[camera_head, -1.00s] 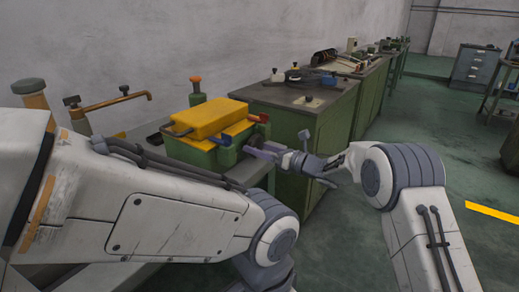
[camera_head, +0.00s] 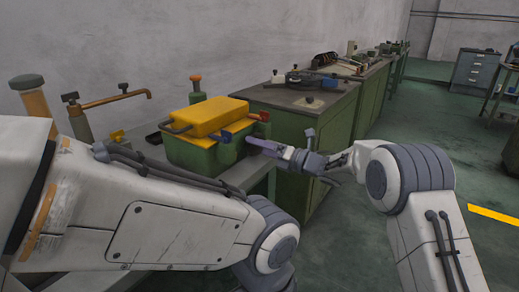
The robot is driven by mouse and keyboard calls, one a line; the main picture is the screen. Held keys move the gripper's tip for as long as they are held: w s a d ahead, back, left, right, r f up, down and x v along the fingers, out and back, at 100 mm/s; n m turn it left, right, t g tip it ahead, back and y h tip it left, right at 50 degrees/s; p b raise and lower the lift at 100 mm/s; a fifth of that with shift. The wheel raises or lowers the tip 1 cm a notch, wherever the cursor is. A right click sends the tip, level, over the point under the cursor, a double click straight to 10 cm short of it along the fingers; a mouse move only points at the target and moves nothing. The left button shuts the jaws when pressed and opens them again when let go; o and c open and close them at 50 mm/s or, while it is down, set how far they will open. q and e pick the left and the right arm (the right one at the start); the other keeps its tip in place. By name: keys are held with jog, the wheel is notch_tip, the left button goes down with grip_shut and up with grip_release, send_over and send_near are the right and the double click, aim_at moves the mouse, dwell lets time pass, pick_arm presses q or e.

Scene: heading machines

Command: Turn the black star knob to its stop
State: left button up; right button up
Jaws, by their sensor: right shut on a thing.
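The green machine (camera_head: 190,153) with a yellow top block (camera_head: 208,116) stands on the bench, left of centre. My right gripper (camera_head: 256,143) reaches from the right to the machine's right side and is shut there. The black star knob is largely hidden at the fingertips; only a small dark patch shows beside them, so its turn angle cannot be read. A blue handle (camera_head: 226,137) and a red knob (camera_head: 264,117) are close to the fingers. My left arm crosses the foreground, and its gripper is out of view.
A copper-coloured pipe (camera_head: 118,98) and a grey-capped post (camera_head: 28,90) stand at the left. A green cabinet (camera_head: 328,128) with a dark top stands behind my right gripper.

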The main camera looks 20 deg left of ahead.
jog(key=shift+d+m, duration=0.1)
jog(key=shift+m, duration=0.4)
jog(key=o, duration=1.1)
jog(key=shift+c, duration=0.2)
jog(key=v, duration=1)
jog(key=shift+d, duration=0.25)
jog(key=shift+r, duration=0.2)
